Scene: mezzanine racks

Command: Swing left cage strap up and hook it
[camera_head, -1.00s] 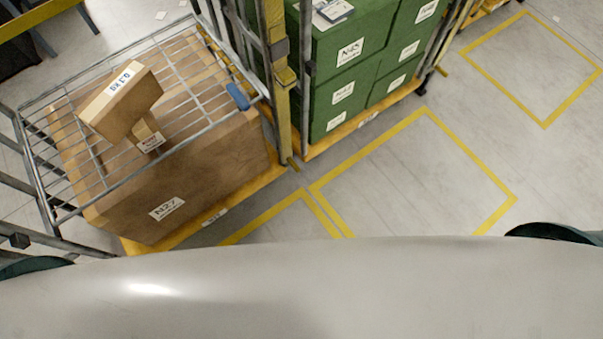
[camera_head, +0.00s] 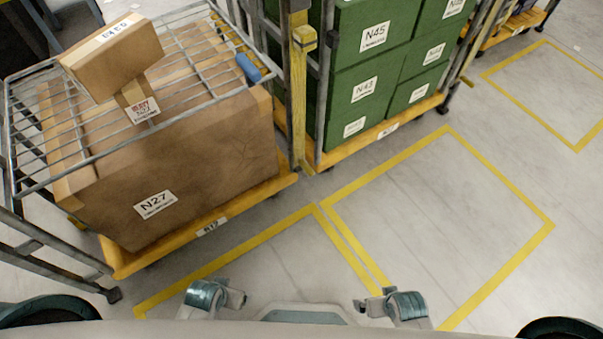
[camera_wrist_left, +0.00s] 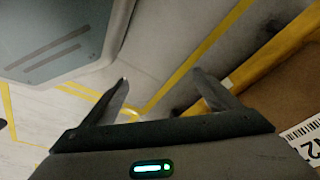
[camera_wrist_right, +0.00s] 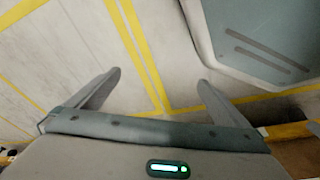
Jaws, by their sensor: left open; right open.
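The left cage is a grey wire roll cage (camera_head: 28,150) on a yellow base (camera_head: 205,228), in the head view at left. It holds a large brown carton (camera_head: 215,150) labelled N27. A blue piece (camera_head: 248,68) sits at the right end of its wire shelf. A yellow upright band (camera_head: 298,100) with a block at its top stands at the cage's right; I cannot tell whether either is the strap. My left gripper (camera_wrist_left: 161,80) is open and empty over floor, near a cage base. My right gripper (camera_wrist_right: 160,78) is open and empty over floor.
A small carton (camera_head: 112,58) lies tilted above the wire shelf. A second cage with several green boxes (camera_head: 372,95) stands close at the right on a yellow base (camera_head: 385,130). The yellow-marked floor (camera_head: 435,215) in front of it is clear.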

